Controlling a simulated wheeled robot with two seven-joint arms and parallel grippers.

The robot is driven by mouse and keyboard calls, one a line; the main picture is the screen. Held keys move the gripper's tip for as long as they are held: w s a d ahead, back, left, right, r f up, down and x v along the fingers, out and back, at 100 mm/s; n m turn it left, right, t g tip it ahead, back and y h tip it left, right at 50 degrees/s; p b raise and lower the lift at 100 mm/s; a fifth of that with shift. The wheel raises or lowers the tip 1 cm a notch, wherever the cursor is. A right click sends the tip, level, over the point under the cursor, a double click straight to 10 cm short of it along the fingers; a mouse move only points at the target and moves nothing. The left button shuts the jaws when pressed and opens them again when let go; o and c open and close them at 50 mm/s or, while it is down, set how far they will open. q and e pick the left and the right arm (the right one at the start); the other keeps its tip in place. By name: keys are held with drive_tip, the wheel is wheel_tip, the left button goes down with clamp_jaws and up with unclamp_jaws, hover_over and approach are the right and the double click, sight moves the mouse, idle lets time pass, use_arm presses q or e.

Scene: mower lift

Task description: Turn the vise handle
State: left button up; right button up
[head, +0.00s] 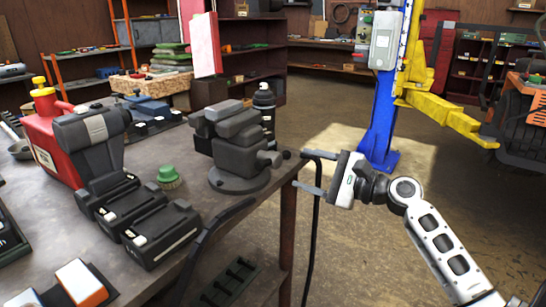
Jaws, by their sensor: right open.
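The grey bench vise (236,150) stands on its round base near the right edge of the workbench (262,205). A small dark round knob (286,154) shows at its right end, probably the end of the vise handle; the rest of the handle is hard to make out. My right gripper (299,168) is just right of the vise, by the bench corner. Its two fingers are spread apart and point left toward the knob, with nothing between them. I cannot tell whether a finger touches the knob. My left gripper is not in view.
Black battery packs (160,233), a green-topped brush (169,177) and a red can (48,135) crowd the bench left of the vise. A dark bottle (264,103) stands behind it. A blue lift post (379,130) with yellow arms rises behind my arm. Open floor lies right of the bench.

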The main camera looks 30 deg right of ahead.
sight(279, 162)
drive_tip(key=p+x, duration=0.1)
drive_tip(key=x, duration=0.8)
drive_tip(key=shift+w+a, duration=0.1)
drive_tip(key=shift+w, duration=0.05)
drive_tip(key=c, duration=1)
